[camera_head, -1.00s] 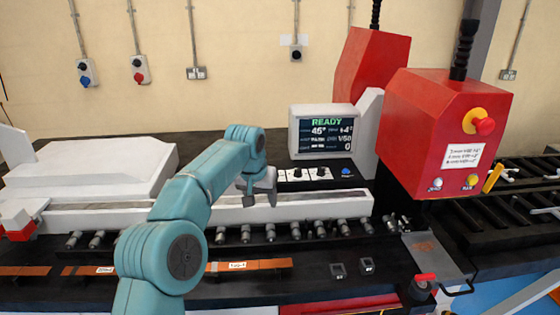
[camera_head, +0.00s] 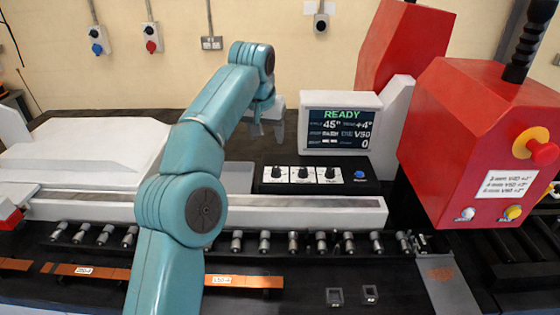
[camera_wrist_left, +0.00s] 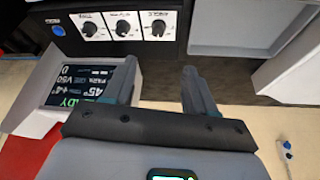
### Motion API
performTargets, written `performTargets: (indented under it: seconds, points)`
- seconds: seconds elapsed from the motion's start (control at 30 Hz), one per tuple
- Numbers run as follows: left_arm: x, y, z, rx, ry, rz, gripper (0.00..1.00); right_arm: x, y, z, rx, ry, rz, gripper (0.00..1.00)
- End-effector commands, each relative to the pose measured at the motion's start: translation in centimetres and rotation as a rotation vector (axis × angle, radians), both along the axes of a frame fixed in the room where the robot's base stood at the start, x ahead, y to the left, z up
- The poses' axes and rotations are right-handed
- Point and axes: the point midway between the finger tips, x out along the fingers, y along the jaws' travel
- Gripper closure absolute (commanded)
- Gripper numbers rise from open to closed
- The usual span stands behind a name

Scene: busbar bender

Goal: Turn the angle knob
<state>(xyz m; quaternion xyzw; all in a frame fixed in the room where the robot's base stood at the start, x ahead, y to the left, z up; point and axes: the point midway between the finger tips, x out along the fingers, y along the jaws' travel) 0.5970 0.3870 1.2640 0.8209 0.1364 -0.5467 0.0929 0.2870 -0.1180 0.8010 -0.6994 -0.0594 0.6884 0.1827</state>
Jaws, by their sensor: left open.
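The angle knob (camera_head: 280,173) is the leftmost of three white-dialled knobs on the black control panel (camera_head: 262,187). In the left wrist view the panel is upside down, and the angle knob (camera_wrist_left: 158,27) is the rightmost one. My left gripper (camera_head: 268,130) is open and empty, behind and above the panel's left end, left of the display. In the left wrist view its two fingers (camera_wrist_left: 160,82) are spread apart, with the knobs beyond them and no contact. The display (camera_head: 340,125) reads READY and 45°. My right gripper is not in view.
The display housing stands close to the right of my left gripper. A blue button (camera_head: 359,174) is at the panel's right end. A grey tray (camera_wrist_left: 235,30) lies beside the panel. A red control box (camera_head: 470,140) hangs at the right. A row of rollers (camera_head: 293,243) runs in front.

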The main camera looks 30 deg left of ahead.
Motion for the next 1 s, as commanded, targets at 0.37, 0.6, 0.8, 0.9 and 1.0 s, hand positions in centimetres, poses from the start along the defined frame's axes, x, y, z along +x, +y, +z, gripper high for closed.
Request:
performTargets:
  seconds: [0.37, 0.6, 0.8, 0.9, 1.0]
  points:
    - [0.9, 0.7, -5.0, 0.000, -0.001, 0.002, 0.44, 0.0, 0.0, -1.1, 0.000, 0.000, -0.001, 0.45]
    - [3.0, 1.3, -10.2, -0.001, 0.002, 0.001, 0.44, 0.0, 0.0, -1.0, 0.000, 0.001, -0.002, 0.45]
    - [4.5, 1.7, -13.4, -0.001, 0.002, 0.001, 0.44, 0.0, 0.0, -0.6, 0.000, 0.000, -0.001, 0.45]
    - [5.0, 1.8, -14.3, -0.001, 0.000, 0.001, 0.44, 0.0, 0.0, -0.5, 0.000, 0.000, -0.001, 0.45]
    - [5.3, 1.8, -14.8, -0.001, 0.000, 0.000, 0.44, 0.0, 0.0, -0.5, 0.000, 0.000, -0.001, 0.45]
